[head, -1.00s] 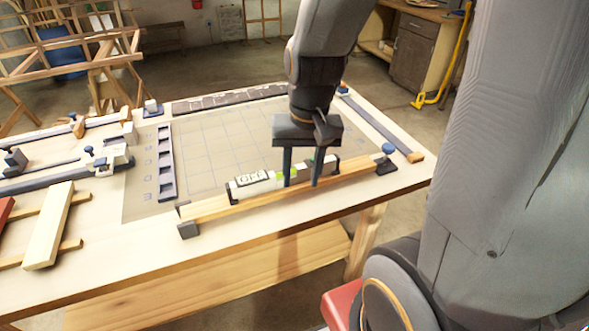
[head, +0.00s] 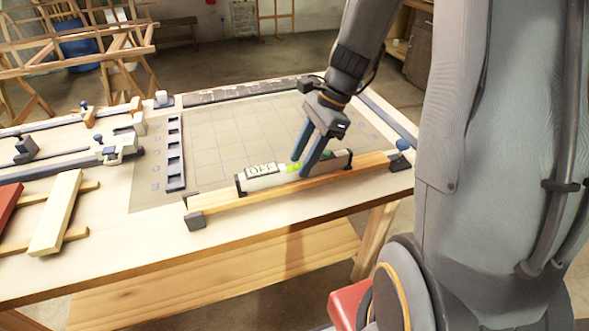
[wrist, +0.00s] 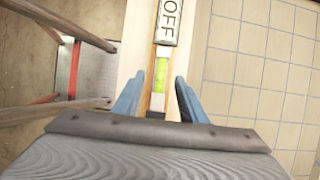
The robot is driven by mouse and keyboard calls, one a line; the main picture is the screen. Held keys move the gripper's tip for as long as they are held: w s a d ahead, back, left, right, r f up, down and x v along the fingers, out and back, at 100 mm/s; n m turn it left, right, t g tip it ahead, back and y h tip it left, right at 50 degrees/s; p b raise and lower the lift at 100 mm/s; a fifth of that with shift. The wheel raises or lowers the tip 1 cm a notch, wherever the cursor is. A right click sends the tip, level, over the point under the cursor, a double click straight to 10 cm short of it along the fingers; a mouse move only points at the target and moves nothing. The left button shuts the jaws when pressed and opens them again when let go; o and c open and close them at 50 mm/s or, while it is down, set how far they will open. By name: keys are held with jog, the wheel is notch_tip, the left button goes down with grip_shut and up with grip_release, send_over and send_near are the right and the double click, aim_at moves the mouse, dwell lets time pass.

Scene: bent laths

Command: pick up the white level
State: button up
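The white level (head: 268,180) lies along the back side of a long wooden lath (head: 330,184) on the workbench. It has a plate lettered "OFF" and a bright green vial, which also show on the level in the wrist view (wrist: 159,70). My gripper (head: 300,169) leans over the level near the vial, its blue-grey fingers pointing down and left. In the wrist view my gripper (wrist: 159,80) is open, one finger on each side of the level, with gaps visible. I cannot tell how far down the fingertips reach. The fingers hide part of the level's right portion in the head view.
Dark blocks hold the lath's ends, with a blue-knobbed clamp (head: 401,155) at the right. A gridded mat (head: 230,135) lies behind, mostly clear. A dark slotted strip (head: 174,150), clamps and a pale board (head: 57,212) are to the left.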

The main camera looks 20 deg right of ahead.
jog(key=shift+x, duration=1.1)
grip_shut()
jog(key=shift+r, duration=0.1)
